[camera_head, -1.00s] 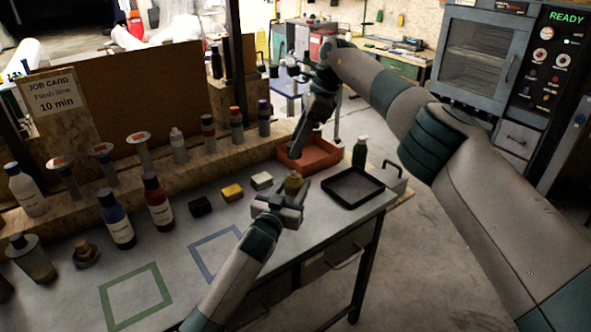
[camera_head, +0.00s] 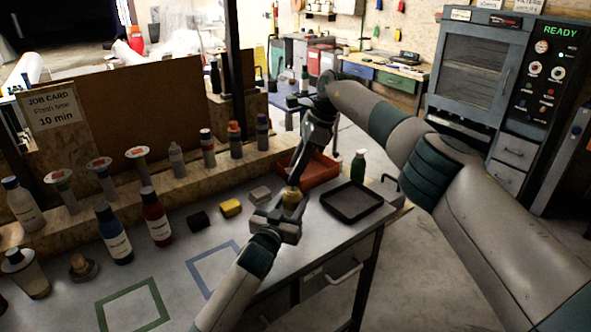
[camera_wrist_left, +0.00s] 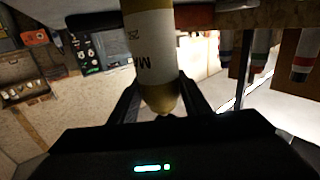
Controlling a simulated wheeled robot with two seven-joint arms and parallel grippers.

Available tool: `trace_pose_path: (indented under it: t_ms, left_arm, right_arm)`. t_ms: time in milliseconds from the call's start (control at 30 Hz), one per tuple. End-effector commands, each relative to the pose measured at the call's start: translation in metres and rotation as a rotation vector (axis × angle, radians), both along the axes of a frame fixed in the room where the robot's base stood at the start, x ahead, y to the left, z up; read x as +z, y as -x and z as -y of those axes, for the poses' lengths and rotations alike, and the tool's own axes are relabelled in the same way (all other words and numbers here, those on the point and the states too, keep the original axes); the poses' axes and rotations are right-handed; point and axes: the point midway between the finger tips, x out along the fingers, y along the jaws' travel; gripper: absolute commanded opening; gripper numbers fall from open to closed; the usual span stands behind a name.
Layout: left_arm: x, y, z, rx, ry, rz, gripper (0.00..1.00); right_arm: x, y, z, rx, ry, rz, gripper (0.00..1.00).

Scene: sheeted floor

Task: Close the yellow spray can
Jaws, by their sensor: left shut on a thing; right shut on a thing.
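The yellow spray can (camera_head: 291,199) is held in my left gripper (camera_head: 280,222) above the front part of the workbench. In the left wrist view the can (camera_wrist_left: 152,50) shows a white label band with dark letters and yellow at its end, between the two dark fingers (camera_wrist_left: 160,100). My right gripper (camera_head: 296,180) comes down from above, its tips at the top of the can. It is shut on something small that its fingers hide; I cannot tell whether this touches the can.
A red tray (camera_head: 318,174), a black tray (camera_head: 347,217) and a green spray bottle (camera_head: 358,166) stand close behind and right. Black (camera_head: 198,220), yellow (camera_head: 231,208) and white (camera_head: 259,195) blocks lie left. Several bottles line the bench's left side.

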Motion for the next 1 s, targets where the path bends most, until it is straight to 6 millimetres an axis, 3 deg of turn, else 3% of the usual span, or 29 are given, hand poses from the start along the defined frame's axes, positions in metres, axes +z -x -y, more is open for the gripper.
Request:
trace_pose_path:
  t_ms: [433, 1000]
  left_arm:
    - [0.000, 0.000, 0.000, 0.000, 0.000, -0.001, 0.02]
    - [-0.001, 0.000, 0.000, 0.000, 0.000, -0.001, 0.02]
  right_arm:
    - [-0.017, 0.000, 0.000, -0.001, 0.000, 0.001, 0.09]
    - [-0.018, 0.000, 0.000, -0.001, 0.000, 0.000, 0.09]
